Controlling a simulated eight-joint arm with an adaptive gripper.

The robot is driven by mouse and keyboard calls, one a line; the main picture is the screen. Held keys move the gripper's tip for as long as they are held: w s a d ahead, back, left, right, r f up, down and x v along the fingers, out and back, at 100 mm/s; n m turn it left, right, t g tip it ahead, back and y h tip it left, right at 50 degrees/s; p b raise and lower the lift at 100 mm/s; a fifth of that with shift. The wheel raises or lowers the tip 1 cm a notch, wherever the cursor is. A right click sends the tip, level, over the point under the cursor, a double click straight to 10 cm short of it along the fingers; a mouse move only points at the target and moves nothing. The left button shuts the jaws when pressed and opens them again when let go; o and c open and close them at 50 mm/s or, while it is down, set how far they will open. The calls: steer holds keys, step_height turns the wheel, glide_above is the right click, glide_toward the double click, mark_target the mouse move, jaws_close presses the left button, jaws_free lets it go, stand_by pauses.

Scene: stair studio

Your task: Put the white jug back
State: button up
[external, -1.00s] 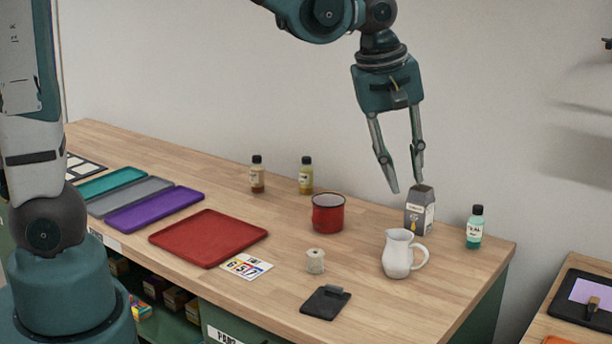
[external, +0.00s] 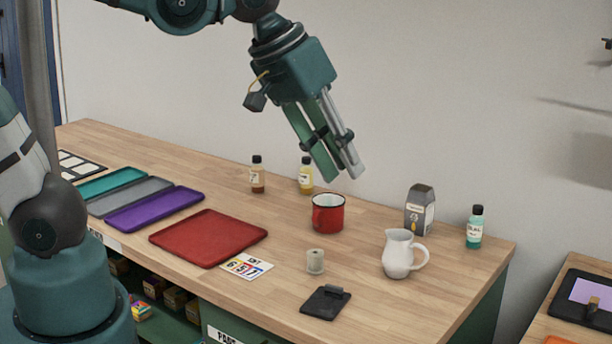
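The white jug (external: 397,256) stands upright on the wooden bench near its right end, with its handle to the right. My gripper (external: 345,175) is in the air up and left of the jug, apart from it, and appears above the red mug (external: 328,214). Its fingers slant down to the right and overlap in this view, so I cannot tell how far apart they are. I see nothing held between them.
A grey carton (external: 420,209) and a teal bottle (external: 474,228) stand behind the jug. A white spool (external: 315,261) and black clipboard-like item (external: 325,302) lie left of it. A red tray (external: 208,238) and two small bottles (external: 257,176) are farther left.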

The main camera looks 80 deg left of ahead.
steer(key=s+d+m+t, duration=0.1)
steer(key=s+d+m, duration=0.2)
steer(key=s+m, duration=0.3)
steer(key=shift+s+d+f+t, duration=0.15)
steer(key=shift+s+f+t, duration=0.2)
steer(key=shift+s, duration=0.35)
